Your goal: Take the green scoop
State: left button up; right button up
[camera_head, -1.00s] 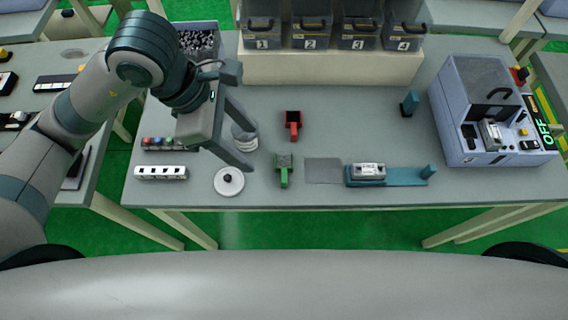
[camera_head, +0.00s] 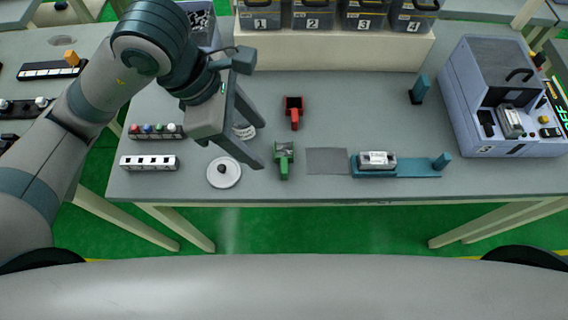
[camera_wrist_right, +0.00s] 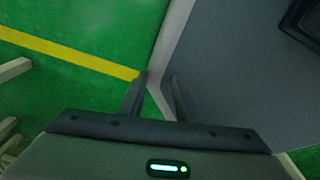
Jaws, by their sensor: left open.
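The green scoop (camera_head: 284,158) lies on the grey table in the head view, its handle pointing toward the front edge. Its square pan seems to hold something grey. My left gripper (camera_head: 261,146) is open and empty just left of the scoop's pan, its fingers apart and pointing right and down. No contact with the scoop shows. My right gripper (camera_wrist_right: 156,92) shows in the right wrist view with its two fingers apart and nothing between them. It is over the floor and a table edge.
A red scoop (camera_head: 294,110) lies behind the green one. A white round lid (camera_head: 223,173) is left of it, and a container (camera_head: 244,131) is partly behind my left fingers. A grey mat (camera_head: 327,161) and a blue fixture (camera_head: 412,170) lie to the right.

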pick_arm(q)
jog(key=f, duration=0.2)
jog(key=p, duration=0.2)
send_over(282, 164)
jog(key=a, duration=0.3)
jog(key=f, duration=0.4)
jog(key=shift+s+d, duration=0.2)
jog(key=shift+s, duration=0.15)
jog(key=shift+d+f, duration=0.15)
jog(key=shift+f, duration=0.15)
jog(key=shift+w+d+f+p, duration=0.15)
jog(key=shift+d+f+p, duration=0.05)
jog(key=shift+f+p, duration=0.25)
jog(key=p+x, duration=0.1)
jog(key=x, duration=0.2)
jog(key=shift+w, duration=0.15)
jog(key=shift+d+f, duration=0.2)
jog(key=shift+f, duration=0.4)
pick_arm(e)
jog(key=r, duration=0.2)
jog(key=s+r, duration=0.1)
jog(key=r, duration=0.1)
jog(key=shift+s+d, duration=0.1)
jog(key=shift+d, duration=0.1)
jog(key=shift+a, duration=0.1)
